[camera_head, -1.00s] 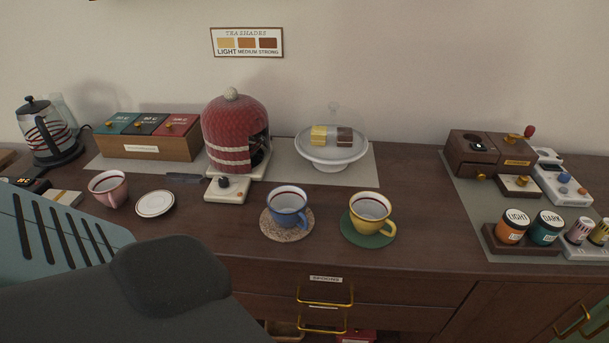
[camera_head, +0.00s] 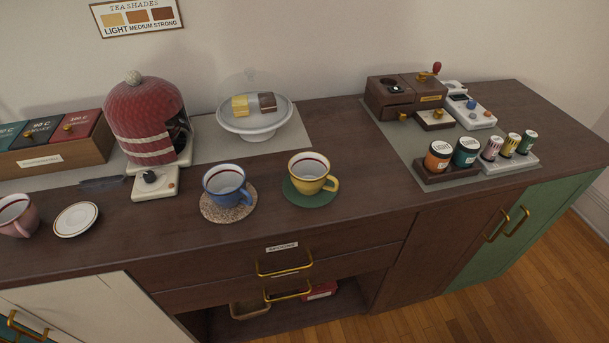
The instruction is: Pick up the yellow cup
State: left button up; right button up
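The yellow cup (camera_head: 313,173) stands upright on a round green coaster (camera_head: 310,199) near the front of the brown sideboard top (camera_head: 350,150). Its handle points right, and its inside is white with a dark red line below the rim. A blue cup (camera_head: 227,186) stands just left of it on a speckled coaster (camera_head: 229,214). Neither of my grippers is in view.
A pink cup (camera_head: 16,215) and white saucer (camera_head: 76,220) are at left. A red cosy-covered pot (camera_head: 145,122) and cake stand (camera_head: 255,121) are behind. Jars (camera_head: 439,156) and a wooden grinder box (camera_head: 392,97) are at right. The counter right of the yellow cup is clear.

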aim_at(308, 170)
jog(key=z, duration=1.75)
jog(key=k+j, duration=0.15)
jog(key=k, duration=0.4)
jog(key=k+j, duration=0.15)
jog(key=k, duration=0.35)
